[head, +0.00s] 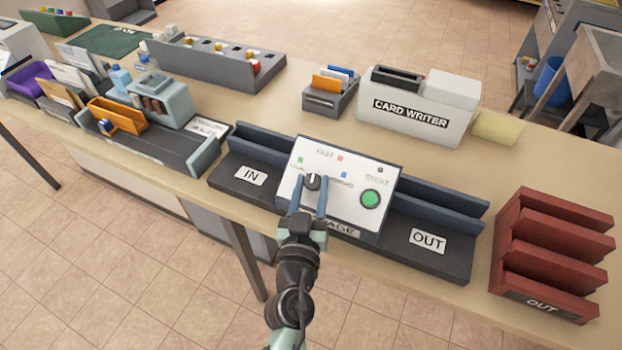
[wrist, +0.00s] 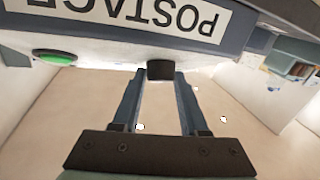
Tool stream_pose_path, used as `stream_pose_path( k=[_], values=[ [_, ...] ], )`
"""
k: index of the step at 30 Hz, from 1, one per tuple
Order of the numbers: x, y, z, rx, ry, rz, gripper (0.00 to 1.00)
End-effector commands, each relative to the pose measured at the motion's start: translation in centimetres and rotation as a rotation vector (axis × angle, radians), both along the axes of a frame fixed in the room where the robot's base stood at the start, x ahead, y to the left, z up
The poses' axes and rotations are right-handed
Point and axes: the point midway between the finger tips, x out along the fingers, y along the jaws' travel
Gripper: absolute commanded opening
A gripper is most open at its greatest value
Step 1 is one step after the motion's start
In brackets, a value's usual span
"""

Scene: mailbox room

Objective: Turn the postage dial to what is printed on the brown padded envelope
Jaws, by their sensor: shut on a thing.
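The postage machine (head: 341,215) stands at the middle of the counter with a white sloped panel. Its black dial (head: 313,181) has a green mark at left, a red mark labelled FAST above and a blue mark at right. A small pale line on the dial points roughly up. My gripper (head: 309,190) is shut on the dial, one finger on each side. In the wrist view the dial (wrist: 160,70) sits between the fingertips. A tan-brown item (head: 60,93) stands among the mail at far left; I cannot tell whether it is the padded envelope, and no print is readable.
A green START button (head: 370,199) is on the panel's right. An IN tray (head: 229,180) and an OUT tray (head: 455,262) flank the machine. A red OUT rack (head: 551,253) stands at right. The card writer (head: 418,108) stands behind. Counter behind the machine is partly clear.

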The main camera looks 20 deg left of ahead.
Motion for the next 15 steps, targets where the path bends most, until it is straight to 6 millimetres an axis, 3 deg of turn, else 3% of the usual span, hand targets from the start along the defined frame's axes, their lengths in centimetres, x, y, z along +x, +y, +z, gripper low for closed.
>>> stream_pose_path(
  k=[15],
  values=[
    [0.28,-0.51,1.28,-0.168,0.006,0.245,0.0]
  ],
)
